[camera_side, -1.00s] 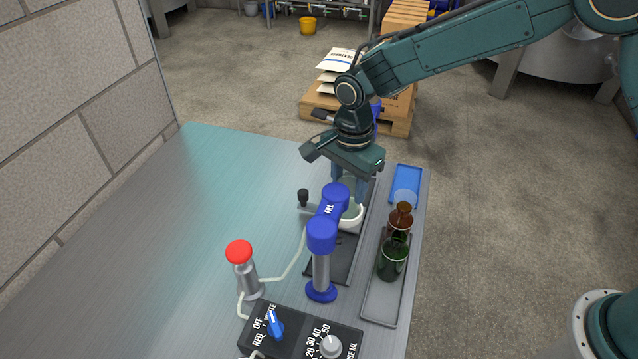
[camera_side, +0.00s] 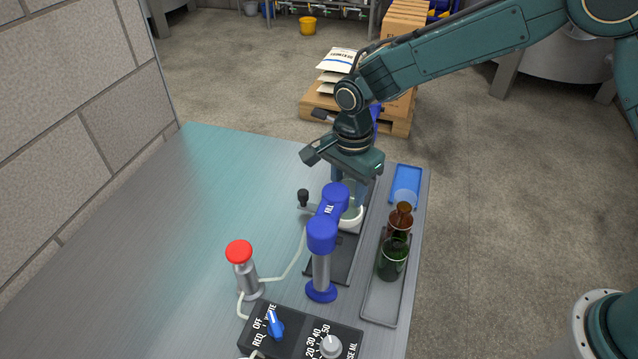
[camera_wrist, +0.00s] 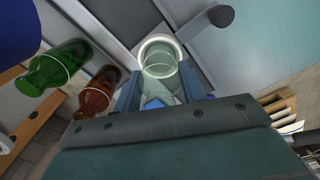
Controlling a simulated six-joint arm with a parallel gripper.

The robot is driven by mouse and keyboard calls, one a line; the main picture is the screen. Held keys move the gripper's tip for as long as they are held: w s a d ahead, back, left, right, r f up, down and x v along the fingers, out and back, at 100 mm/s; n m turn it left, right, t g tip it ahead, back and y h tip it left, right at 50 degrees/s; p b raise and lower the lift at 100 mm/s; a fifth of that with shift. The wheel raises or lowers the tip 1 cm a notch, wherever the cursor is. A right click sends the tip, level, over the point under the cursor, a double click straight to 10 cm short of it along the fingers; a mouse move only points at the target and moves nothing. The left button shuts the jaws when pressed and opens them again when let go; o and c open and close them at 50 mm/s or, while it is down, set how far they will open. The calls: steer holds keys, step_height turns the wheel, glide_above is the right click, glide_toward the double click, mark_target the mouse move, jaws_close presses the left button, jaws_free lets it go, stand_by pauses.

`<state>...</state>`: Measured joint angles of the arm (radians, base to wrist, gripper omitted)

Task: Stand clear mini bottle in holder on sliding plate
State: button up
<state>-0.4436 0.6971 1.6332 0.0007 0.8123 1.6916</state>
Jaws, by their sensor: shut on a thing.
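My gripper (camera_wrist: 160,88) is shut on the clear mini bottle (camera_wrist: 161,70), with a blue finger on each side of it. In the wrist view the bottle's far end lies within the outline of the white ring-shaped holder (camera_wrist: 151,41). I cannot tell whether its base rests on the holder's floor. In the side view the holder (camera_side: 355,222) stands on the dark sliding plate (camera_side: 345,265), below my gripper (camera_side: 348,190). The blue filling head partly hides the holder, fingers and bottle there.
The blue filling head (camera_side: 322,235) stands close in front of the holder. A brown bottle (camera_side: 400,220) and a green bottle (camera_side: 392,260) stand in a grey tray (camera_side: 380,307) to the right. A blue tray (camera_side: 407,176) lies behind. A red-topped post (camera_side: 240,252) and control box (camera_side: 295,335) are at front left.

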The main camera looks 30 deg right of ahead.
steer(key=shift+f, duration=0.25)
stand_by(0.3)
steer(key=o, duration=1.6)
steer(key=shift+r, duration=0.15)
steer(key=shift+r, duration=2.85)
